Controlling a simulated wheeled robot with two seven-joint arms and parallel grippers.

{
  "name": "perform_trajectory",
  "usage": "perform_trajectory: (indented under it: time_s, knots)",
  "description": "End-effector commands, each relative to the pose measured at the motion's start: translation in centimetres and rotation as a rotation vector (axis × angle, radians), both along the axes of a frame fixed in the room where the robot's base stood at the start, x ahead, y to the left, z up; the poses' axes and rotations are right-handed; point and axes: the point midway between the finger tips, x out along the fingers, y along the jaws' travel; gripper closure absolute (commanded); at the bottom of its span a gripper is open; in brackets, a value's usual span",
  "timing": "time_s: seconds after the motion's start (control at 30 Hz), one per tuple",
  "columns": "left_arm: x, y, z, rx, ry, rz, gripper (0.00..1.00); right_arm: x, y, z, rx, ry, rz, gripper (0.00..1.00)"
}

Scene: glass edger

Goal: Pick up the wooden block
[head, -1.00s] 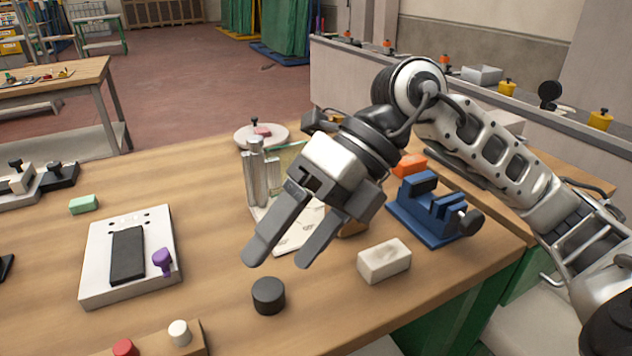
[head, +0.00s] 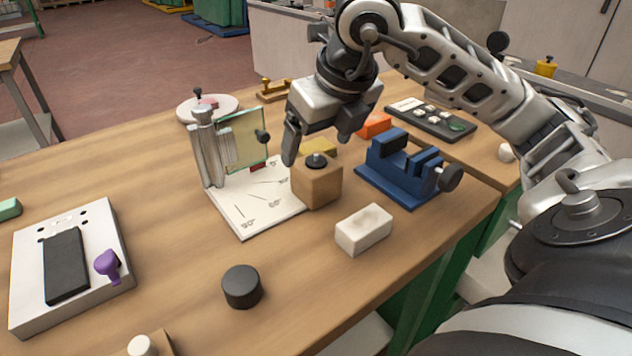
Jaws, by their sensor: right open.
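The wooden block (head: 318,186) stands upright on the workbench, at the right edge of a white sheet with printed lines. It has a small black and metal knob on top. My right gripper (head: 317,148) is open, its fingers pointing down, just above and behind the block in the picture. One finger shows at the block's upper left; the other is mostly hidden by the gripper's own body. Nothing is between the fingers that I can see, and I cannot tell whether they touch the knob. My left gripper is not in view.
A blue vise (head: 402,172) stands right of the block and a white block (head: 363,230) in front. A metal stand with a glass pane (head: 243,140) is close on the left. A black cylinder (head: 242,287) sits nearer. Bare bench lies left of the sheet.

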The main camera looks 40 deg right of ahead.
Motion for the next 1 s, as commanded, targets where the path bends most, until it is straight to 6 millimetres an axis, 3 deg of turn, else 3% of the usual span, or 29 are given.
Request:
perform_trajectory:
  time_s: [0.4, 0.7, 0.73, 0.9, 1.0]
  knots:
    - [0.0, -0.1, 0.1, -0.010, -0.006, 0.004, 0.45, 1.5, -0.3, -4.7, 0.002, 0.004, 0.002, 0.18]
    - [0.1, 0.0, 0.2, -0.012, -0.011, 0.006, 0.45, 1.8, -0.4, -5.2, 0.001, 0.000, 0.001, 0.18]
    - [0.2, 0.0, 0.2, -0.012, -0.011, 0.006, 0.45, 1.8, -0.4, -5.2, 0.001, 0.000, 0.001, 0.21]
    - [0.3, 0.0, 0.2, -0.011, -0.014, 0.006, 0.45, 1.7, -0.4, -5.2, 0.001, 0.000, 0.003, 0.68]
    - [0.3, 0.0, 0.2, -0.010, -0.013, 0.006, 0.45, 1.8, -0.4, -5.1, 0.001, -0.001, 0.002, 0.74]
